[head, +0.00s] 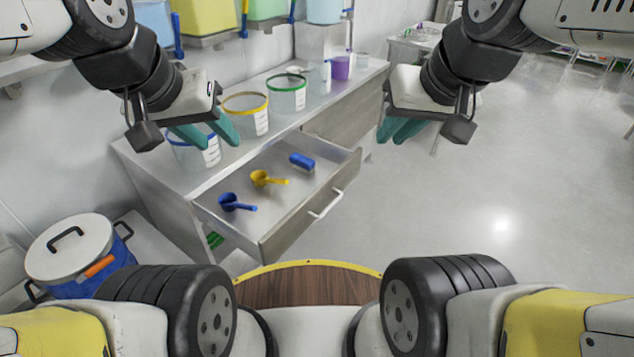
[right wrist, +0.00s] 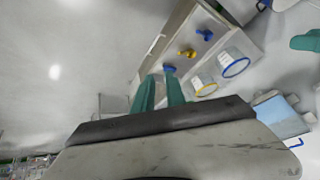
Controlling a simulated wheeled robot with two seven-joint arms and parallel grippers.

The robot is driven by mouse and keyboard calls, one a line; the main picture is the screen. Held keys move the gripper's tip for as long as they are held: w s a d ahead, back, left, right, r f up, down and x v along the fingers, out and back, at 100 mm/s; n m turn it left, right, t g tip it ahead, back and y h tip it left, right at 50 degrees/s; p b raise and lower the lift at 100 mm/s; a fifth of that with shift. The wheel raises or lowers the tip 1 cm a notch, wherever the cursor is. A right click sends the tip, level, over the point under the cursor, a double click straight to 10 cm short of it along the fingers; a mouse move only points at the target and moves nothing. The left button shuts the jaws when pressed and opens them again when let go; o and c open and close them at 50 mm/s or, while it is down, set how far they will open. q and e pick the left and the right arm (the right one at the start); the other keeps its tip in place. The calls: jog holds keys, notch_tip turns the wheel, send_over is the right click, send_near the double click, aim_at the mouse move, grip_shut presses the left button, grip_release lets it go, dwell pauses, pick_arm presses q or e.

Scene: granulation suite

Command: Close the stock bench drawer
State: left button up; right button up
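The stock bench drawer (head: 277,222) is pulled out from the grey bench (head: 160,160), its bar handle (head: 326,205) on the front. The drawer also shows in the right wrist view (right wrist: 205,43), beyond my fingers. My left gripper (head: 217,139) is open and empty, above the bench's near end. My right gripper (head: 392,135) is open and empty, above and right of the drawer, apart from the handle; its parted fingers show in the right wrist view (right wrist: 160,80).
Clear tubs with blue, yellow (head: 247,116) and green (head: 287,94) rims stand on the benchtop. A blue drum with a white lid (head: 70,250) stands at the left. Open floor (head: 480,210) lies to the right of the drawer.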

jog(key=shift+w+a, duration=0.1)
jog(key=shift+w, duration=0.15)
grip_shut()
jog(key=m+g, duration=0.4)
jog(key=m, duration=2.2)
send_over(320, 204)
jog(key=s+d, duration=0.2)
jog(key=s, duration=0.3)
notch_tip(320, 204, down, 35)
jog(key=x, duration=1)
jog(key=shift+s+a, duration=0.1)
jog(key=shift+s, duration=0.1)
jog(key=shift+a, duration=0.1)
